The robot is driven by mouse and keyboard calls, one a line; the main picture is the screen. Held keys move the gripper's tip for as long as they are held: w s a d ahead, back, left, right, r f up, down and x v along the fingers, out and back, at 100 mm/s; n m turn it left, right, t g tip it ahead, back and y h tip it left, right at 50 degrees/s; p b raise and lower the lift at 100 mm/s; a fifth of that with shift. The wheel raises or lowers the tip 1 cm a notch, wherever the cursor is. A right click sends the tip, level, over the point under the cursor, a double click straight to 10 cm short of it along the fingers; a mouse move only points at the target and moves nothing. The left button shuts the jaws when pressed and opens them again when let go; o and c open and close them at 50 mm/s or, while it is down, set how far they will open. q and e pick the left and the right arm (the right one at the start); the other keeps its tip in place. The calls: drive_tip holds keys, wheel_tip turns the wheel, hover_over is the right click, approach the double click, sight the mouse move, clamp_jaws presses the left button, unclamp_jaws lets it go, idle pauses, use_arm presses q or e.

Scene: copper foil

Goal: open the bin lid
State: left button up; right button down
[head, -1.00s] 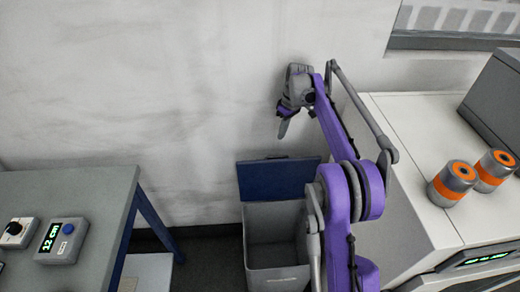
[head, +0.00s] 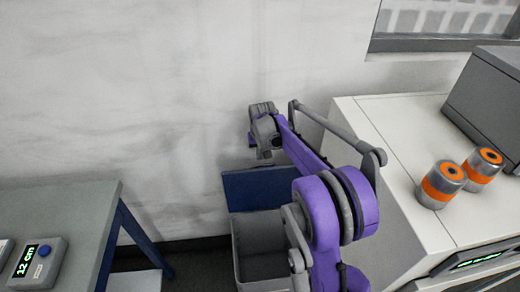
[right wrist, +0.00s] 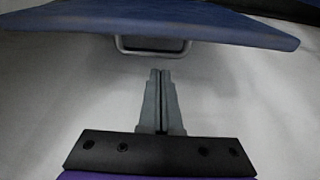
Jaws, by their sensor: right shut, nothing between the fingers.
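The grey bin (head: 258,262) stands on the floor against the wall, between the table and the white cabinet. Its blue lid (head: 250,192) is raised at the back, tilted up near the wall, and the bin's mouth shows open. My right gripper (head: 264,155) is just above the lid's upper edge, its fingertips hard to make out there. In the right wrist view the gripper (right wrist: 161,74) is shut and empty, its tips just short of the metal handle (right wrist: 152,46) on the lid's edge. My right arm hides part of the bin. My left gripper is not in view.
A grey table (head: 62,207) with a measuring device (head: 38,262) is at the left. At the right, the white cabinet (head: 400,130) bears two orange-banded tins (head: 441,185) and a grey box (head: 490,95). The wall is close behind the bin.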

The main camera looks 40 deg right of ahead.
sight(262, 168)
drive_tip(key=shift+x, duration=1.55)
drive_tip(key=shift+t+h, duration=0.5)
drive_tip(key=shift+t, duration=0.4)
drive_tip(key=shift+s+a+r+b, duration=0.1)
drive_tip(key=shift+s+a+b, duration=0.1)
drive_tip(key=shift+s+a, duration=0.4)
drive_tip(key=shift+s+a+f+b, duration=0.1)
drive_tip(key=shift+s+a+b, duration=0.15)
drive_tip(key=shift+s, duration=0.65)
drive_tip(key=shift+s+a+r+b, duration=0.1)
drive_tip(key=shift+s+a+b, duration=0.1)
drive_tip(key=shift+s+a, duration=0.4)
drive_tip(key=shift+s+d, duration=0.15)
drive_tip(key=shift+d, duration=0.05)
drive_tip(key=shift+r, duration=0.1)
